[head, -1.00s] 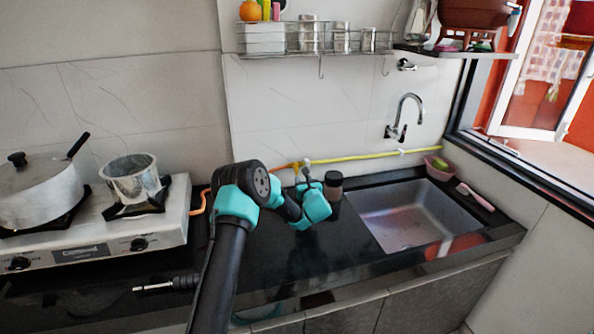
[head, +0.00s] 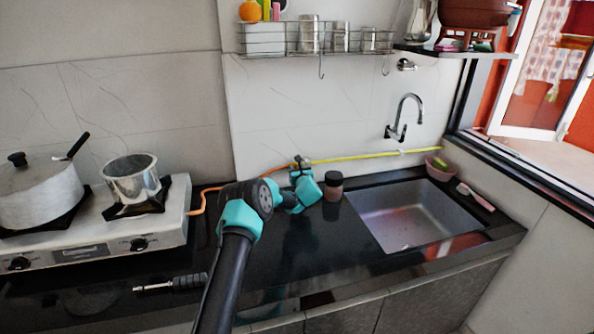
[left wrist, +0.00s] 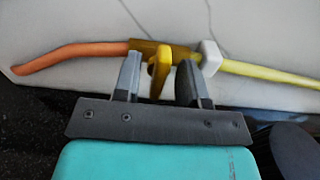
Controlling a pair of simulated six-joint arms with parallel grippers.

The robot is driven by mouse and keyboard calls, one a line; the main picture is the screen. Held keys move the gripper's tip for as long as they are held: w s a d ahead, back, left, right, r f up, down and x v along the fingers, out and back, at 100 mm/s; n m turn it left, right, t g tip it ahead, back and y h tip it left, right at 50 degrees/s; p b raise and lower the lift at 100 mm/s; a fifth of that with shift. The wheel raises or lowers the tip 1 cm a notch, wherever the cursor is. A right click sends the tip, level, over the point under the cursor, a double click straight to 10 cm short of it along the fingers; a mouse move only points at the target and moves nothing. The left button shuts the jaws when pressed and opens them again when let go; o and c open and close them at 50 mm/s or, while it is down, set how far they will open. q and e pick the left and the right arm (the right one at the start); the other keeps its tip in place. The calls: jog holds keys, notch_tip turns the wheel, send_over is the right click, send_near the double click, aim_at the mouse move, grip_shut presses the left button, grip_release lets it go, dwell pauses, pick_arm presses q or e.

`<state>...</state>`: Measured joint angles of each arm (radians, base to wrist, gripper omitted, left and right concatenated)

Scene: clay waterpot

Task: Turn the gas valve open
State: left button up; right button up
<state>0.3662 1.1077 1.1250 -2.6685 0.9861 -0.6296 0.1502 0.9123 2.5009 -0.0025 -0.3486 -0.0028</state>
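The gas valve's yellow handle (left wrist: 159,72) stands on a brass-coloured body (left wrist: 145,47) in the pipe line along the wall, between an orange hose (left wrist: 65,57) and a yellow pipe (left wrist: 265,75). In the left wrist view my left gripper (left wrist: 158,75) is open, with one finger on each side of the handle. Gaps show between the handle and both fingers. In the head view my left gripper (head: 301,163) is at the wall by the pipe and mostly hides the valve. My right gripper is not in view.
A gas stove (head: 118,232) with a lidded pot (head: 38,190) and a steel pot (head: 132,178) is at left. A brown jar (head: 333,186) stands close right of my left wrist. A sink (head: 412,215) lies farther right. A screwdriver-like tool (head: 170,284) lies near the front edge.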

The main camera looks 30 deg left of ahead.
pick_arm(q)
jog(key=c, duration=0.7)
jog(key=shift+n, duration=0.4)
jog(key=n, duration=0.8)
jog(key=shift+s+a, duration=0.15)
jog(key=n, duration=0.9)
jog(key=shift+f, duration=0.25)
